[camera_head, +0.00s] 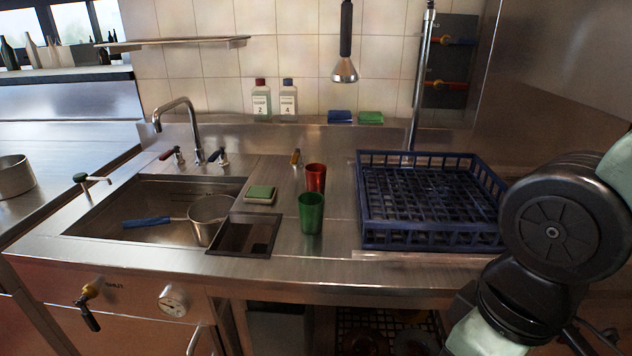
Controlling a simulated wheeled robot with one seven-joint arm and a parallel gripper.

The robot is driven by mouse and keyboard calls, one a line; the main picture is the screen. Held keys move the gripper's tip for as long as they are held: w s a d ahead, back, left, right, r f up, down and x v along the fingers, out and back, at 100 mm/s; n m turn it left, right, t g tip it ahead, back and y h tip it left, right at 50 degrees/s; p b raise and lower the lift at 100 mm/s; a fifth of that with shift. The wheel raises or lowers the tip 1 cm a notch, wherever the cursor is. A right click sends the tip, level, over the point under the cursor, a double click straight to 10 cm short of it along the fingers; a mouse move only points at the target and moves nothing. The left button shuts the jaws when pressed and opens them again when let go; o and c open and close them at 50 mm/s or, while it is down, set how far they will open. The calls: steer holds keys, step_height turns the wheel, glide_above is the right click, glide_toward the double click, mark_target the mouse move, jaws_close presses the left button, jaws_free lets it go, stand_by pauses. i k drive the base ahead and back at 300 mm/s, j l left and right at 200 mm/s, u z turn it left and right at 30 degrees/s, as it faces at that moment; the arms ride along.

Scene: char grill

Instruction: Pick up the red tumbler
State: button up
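The red tumbler (316,174) stands upright on the steel counter (337,212), left of the blue dish rack. A green tumbler (311,213) stands upright in front of it and hides part of its lower body. My arm shows at the right edge, in front of the counter. My gripper is outside the picture, so its fingers and what they hold cannot be seen.
The blue dish rack (364,204) looks empty. Left are a sponge (261,193), a dark tray (222,243) and a sink (103,202) with a pot (205,222). A spray head (344,70) hangs above. A narrow counter strip beside the tumblers is clear.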

mark_target(316, 181)
steer(key=i+j+z, duration=0.35)
steer(key=j, duration=0.25)
steer(key=i+j+z, duration=0.15)
steer(key=j, duration=0.15)
steer(key=i+j+z, duration=0.2)
steer(key=j, duration=0.15)
steer(key=j+z, duration=0.15)
steer(key=j, duration=0.2)
